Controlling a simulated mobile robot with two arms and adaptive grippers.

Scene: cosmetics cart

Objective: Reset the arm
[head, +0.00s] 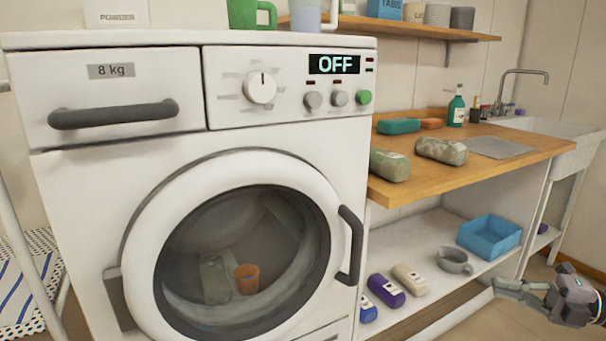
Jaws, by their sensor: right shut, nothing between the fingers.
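My right gripper (515,289) is low at the lower right of the head view, in front of the lower shelf (440,296). Its fingers are shut with nothing between them, and it points left. It appears apart from the grey mug (455,261) and the blue bin (488,238) on that shelf. My left gripper is not in the head view.
A white washing machine (120,180) fills the left, its round door (240,240) closed and display reading OFF. A wooden counter (520,160) holds bottles, wrapped rolls and sponges. Purple (386,291) and beige (410,280) rolled items lie on the lower shelf. Floor shows at lower right.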

